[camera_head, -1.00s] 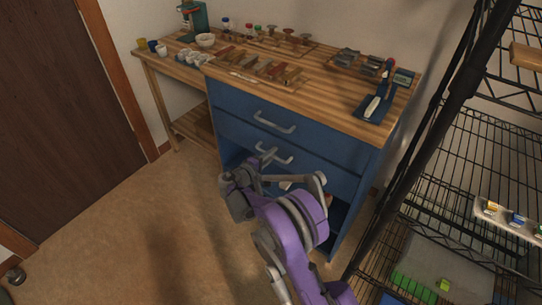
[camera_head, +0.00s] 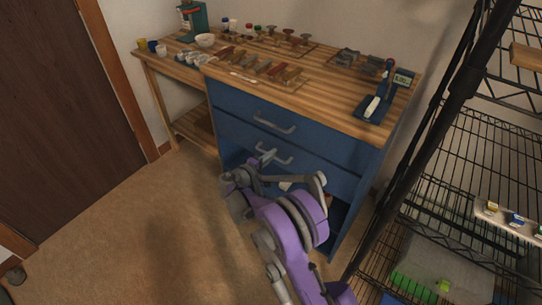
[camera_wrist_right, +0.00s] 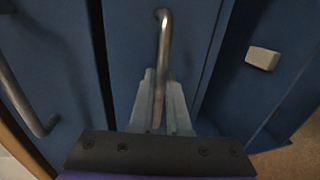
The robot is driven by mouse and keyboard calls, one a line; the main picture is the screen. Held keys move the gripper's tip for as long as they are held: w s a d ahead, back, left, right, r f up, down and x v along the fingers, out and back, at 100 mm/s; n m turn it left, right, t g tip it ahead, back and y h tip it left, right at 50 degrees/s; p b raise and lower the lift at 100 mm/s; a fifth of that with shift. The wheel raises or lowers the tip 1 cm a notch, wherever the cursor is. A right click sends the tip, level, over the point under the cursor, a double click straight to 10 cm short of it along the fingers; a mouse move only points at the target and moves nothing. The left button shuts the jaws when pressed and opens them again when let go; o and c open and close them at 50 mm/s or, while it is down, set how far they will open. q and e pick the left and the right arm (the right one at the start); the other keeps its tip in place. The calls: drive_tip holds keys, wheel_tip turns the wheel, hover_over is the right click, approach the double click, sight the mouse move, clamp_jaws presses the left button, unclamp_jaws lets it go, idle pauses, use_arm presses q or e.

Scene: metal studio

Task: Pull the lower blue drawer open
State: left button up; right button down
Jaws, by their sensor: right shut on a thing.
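The lower blue drawer (camera_head: 316,172) is the second one down in the blue cabinet and looks closed or nearly so; I cannot tell whether there is a small gap. Its metal handle (camera_head: 284,159) also shows upright in the right wrist view (camera_wrist_right: 164,40). My right gripper (camera_head: 265,158) is at this handle, with its two pale fingers (camera_wrist_right: 161,100) on either side of the bar, shut on it. The upper drawer (camera_head: 310,137), with its own handle (camera_head: 274,123), is closed above. My left gripper is not in view.
An open compartment below the drawer holds a whitish block (camera_wrist_right: 263,58). The wooden worktop (camera_head: 320,108) above carries tools and a blue device (camera_head: 377,106). A black wire rack (camera_head: 470,150) stands close on the right. The floor (camera_head: 130,220) at left is clear.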

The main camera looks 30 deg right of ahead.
idle(0.8)
drive_tip(key=f+v, duration=0.3)
drive_tip(key=v, duration=1.1)
drive_tip(key=a+f+v, duration=0.1)
drive_tip(key=f+v, duration=0.2)
drive_tip(key=v, duration=1.2)
drive_tip(key=shift+s+a, duration=0.2)
drive_tip(key=shift+s, duration=0.25)
drive_tip(key=shift+f, duration=0.1)
drive_tip(key=c, duration=1.2)
unclamp_jaws()
drive_tip(key=shift+o, duration=0.2)
drive_tip(key=shift+a, duration=0.1)
drive_tip(key=p+v, duration=0.2)
drive_tip(key=v, duration=0.8)
drive_tip(key=shift+s+a, duration=0.2)
drive_tip(key=shift+a, duration=0.1)
